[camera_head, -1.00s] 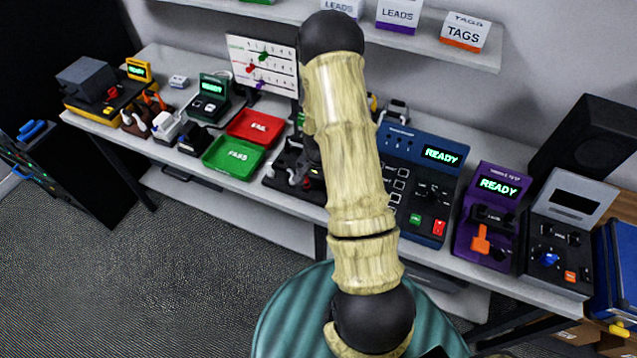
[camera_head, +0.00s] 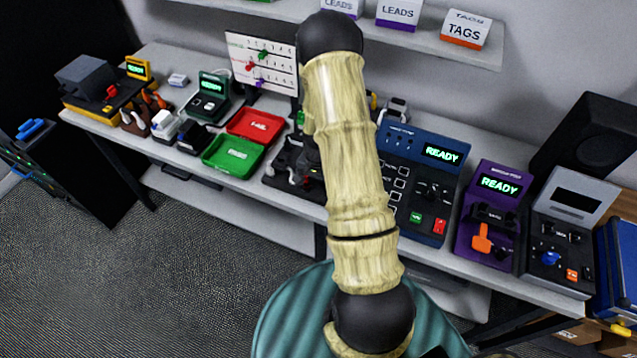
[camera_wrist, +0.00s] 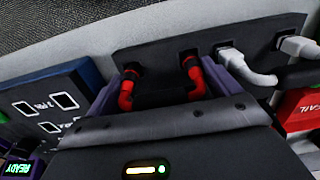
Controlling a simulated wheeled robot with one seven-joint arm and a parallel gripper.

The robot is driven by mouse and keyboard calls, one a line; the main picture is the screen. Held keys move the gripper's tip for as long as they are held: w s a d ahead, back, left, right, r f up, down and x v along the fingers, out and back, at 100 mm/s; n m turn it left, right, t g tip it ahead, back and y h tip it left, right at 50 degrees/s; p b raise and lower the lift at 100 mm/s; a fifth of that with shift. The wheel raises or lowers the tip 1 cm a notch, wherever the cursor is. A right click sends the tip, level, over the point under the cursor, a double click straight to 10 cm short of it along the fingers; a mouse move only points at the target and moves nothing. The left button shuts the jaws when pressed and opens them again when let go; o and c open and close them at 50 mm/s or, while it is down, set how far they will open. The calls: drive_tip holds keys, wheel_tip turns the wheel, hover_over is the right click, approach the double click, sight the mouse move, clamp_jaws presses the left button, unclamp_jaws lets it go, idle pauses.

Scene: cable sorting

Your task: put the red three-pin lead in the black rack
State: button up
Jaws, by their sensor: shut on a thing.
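The black rack (camera_wrist: 160,53) spans the wrist view, and part of it shows beside my arm in the head view (camera_head: 283,178). Two red cable lengths (camera_wrist: 126,95) (camera_wrist: 193,78) with dark ends meet the rack's face. I cannot tell whether they belong to one lead, and the three pins are not visible. My gripper (camera_wrist: 165,85) is at the rack, its two purple-grey fingers on either side of the red lengths. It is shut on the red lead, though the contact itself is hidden. In the head view my arm hides the gripper.
White leads (camera_wrist: 240,66) sit in the rack beside the red ones. A red tray (camera_head: 270,121) and a green tray (camera_head: 215,157) lie left of the rack. A blue tester (camera_head: 437,185) stands to its right, with a purple unit (camera_head: 475,235) beyond.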

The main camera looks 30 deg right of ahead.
idle(0.3)
drive_tip(key=o, duration=0.8)
drive_tip(key=shift+f, duration=0.1)
drive_tip(key=shift+r+p, duration=2.75)
drive_tip(key=shift+r, duration=1.3)
